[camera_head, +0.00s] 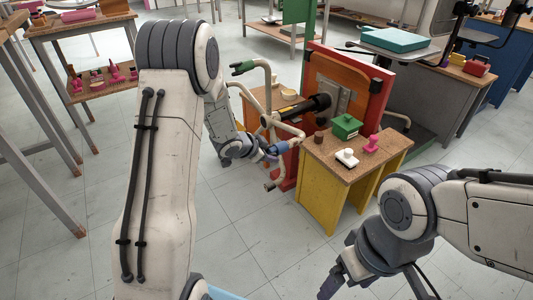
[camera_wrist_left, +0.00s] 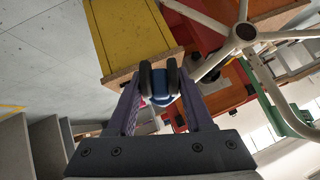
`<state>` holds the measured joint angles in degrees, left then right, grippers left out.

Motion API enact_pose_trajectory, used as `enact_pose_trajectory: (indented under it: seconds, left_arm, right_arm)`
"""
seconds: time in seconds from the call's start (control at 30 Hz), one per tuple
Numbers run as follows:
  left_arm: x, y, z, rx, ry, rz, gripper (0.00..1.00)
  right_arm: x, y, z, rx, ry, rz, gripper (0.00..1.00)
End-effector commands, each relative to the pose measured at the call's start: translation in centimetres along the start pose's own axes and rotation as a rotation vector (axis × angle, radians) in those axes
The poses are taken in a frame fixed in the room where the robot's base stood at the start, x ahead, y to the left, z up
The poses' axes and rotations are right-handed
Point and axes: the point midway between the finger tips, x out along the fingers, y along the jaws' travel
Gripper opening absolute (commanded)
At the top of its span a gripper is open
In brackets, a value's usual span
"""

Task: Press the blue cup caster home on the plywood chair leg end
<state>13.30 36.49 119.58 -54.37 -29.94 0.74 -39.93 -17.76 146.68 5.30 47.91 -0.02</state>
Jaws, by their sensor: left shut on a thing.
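My left gripper (camera_head: 272,152) is shut on the blue cup caster (camera_head: 279,148). In the left wrist view the caster (camera_wrist_left: 163,88) sits between the two fingers, with its dark twin wheels facing up the picture. One pale leg (camera_wrist_left: 212,66) runs from the hub (camera_wrist_left: 244,32) towards the caster. I cannot tell whether its end is inside the cup. My right gripper (camera_head: 336,284) is low in the head view, its fingertips unclear.
A yellow-sided bench (camera_head: 325,199) stands just right of the caster, carrying a green box (camera_head: 346,126), a white piece (camera_head: 346,157) and a pink piece (camera_head: 371,144). The floor in front is clear.

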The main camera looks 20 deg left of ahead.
Motion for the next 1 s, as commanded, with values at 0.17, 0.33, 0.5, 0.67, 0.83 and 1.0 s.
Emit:
enact_pose_trajectory:
  seconds: [0.17, 0.33, 0.5, 0.67, 0.83, 1.0]
  left_arm:
    - [0.4, 0.0, -0.5, 0.001, 0.001, 0.000, 0.00]
    - [0.7, 0.0, -0.8, 0.001, 0.001, 0.001, 0.00]
    - [1.1, 0.0, -1.2, 0.000, 0.002, 0.000, 0.00]
    - [1.4, 0.0, -1.6, 0.001, 0.001, 0.000, 0.00]
    - [1.8, 0.0, -2.1, 0.003, 0.004, 0.000, 0.00]
    - [1.9, 0.0, -2.1, 0.002, 0.003, 0.000, 0.87]
  right_arm:
    - [-0.2, 0.0, 0.0, 0.000, 0.000, 0.000, 0.88]
    - [-0.3, 0.0, 0.0, 0.000, 0.000, 0.000, 0.88]
    - [-0.5, 0.0, 0.0, 0.000, 0.000, 0.000, 0.88]
    - [-0.6, 0.0, 0.0, 0.000, 0.000, 0.000, 0.88]
    - [-0.7, -0.1, 0.0, 0.000, 0.000, 0.000, 0.88]
    - [-0.7, -0.1, 0.0, 0.000, 0.000, 0.000, 0.88]
